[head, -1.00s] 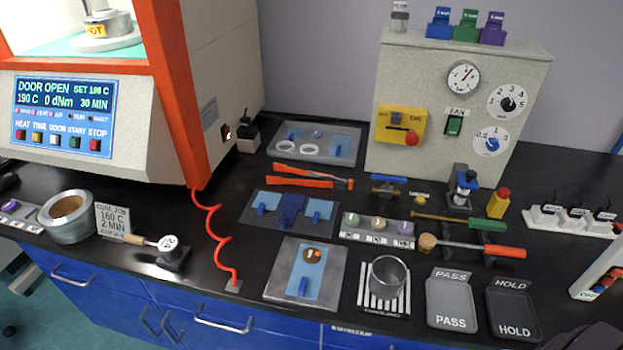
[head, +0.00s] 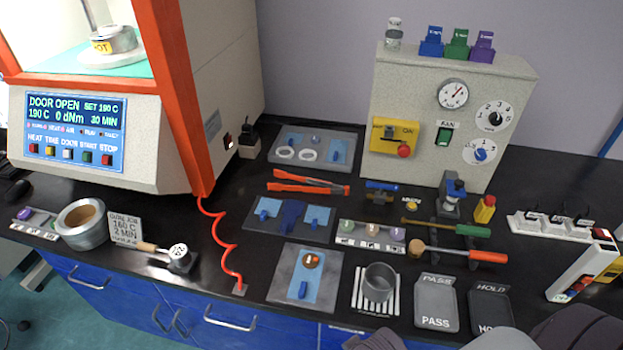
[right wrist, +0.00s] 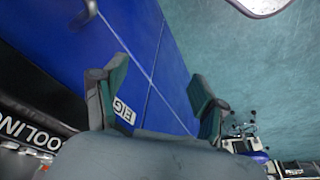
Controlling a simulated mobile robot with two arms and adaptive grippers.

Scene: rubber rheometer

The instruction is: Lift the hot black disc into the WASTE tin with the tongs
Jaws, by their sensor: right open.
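The orange-handled tongs (head: 305,183) lie on the black bench in the head view, behind the blue-and-grey mat. The heated chamber is open, with a HOT label on its metal lower die (head: 122,40); I cannot make out a black disc there. A round metal tin (head: 88,233) with a tan inside stands at the left; no WASTE lettering is readable on it. My right gripper (right wrist: 160,88) is open and empty in the right wrist view, in front of the blue drawer fronts. Grey parts of my arm show at the bottom right of the head view. My left gripper is out of view.
A red coiled cord (head: 219,238) runs down to the bench front. A grey metal cup (head: 380,281) stands on a striped pad, near the PASS tray (head: 436,304) and HOLD tray (head: 490,306). A small-handled tool on a stand (head: 178,257) sits beside the tin.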

